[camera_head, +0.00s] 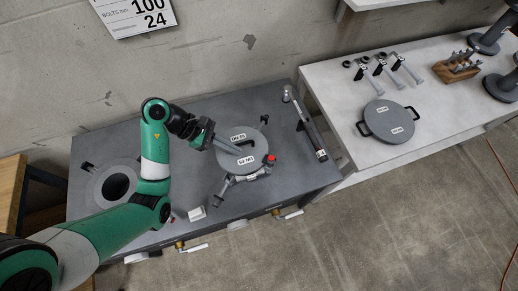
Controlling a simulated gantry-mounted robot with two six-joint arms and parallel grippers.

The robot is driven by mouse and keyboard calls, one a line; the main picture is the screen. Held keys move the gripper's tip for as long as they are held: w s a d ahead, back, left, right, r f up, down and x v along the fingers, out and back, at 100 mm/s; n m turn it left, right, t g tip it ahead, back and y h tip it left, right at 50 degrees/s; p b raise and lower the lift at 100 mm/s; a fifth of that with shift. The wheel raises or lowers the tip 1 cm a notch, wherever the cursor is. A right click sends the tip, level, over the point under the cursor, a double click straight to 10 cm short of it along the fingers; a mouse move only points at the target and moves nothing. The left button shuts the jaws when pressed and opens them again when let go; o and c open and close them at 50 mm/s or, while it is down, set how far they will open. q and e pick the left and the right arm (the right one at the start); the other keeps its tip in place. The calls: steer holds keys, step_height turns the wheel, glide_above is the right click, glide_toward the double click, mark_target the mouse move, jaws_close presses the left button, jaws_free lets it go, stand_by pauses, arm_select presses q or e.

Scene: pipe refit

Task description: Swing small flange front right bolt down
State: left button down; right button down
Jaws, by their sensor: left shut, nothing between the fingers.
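A round grey flange cover (227,172) with two white labels sits in the middle of the grey bench top. Swing bolts stand around it, one at the back right (264,119) and one sticking out at the front left (217,199). At its front right are metal bolt parts (262,172) beside a red knob (271,158); I cannot tell the bolt's exact angle. My left gripper (237,151) is shut and empty, over the cover's middle. It hides part of the cover. I cannot tell whether it touches. My right gripper is not in view.
An open flange (93,188) with a dark hole is at the left. A long tool (312,130) lies at the right edge. A white table (335,90) holds a two-handled grey lid (388,130), several bolts (384,68) and a wooden block (457,70). Valves line the front.

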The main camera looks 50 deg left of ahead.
mark_target(267, 161)
arm_select(q)
steer(key=s+a+n, duration=0.1)
steer(key=s+a+n+p, duration=0.1)
steer(key=a, duration=0.1)
steer(key=shift+s+a+t, duration=0.1)
steer(key=shift+a+t, duration=0.05)
steer(key=shift+t, duration=0.15)
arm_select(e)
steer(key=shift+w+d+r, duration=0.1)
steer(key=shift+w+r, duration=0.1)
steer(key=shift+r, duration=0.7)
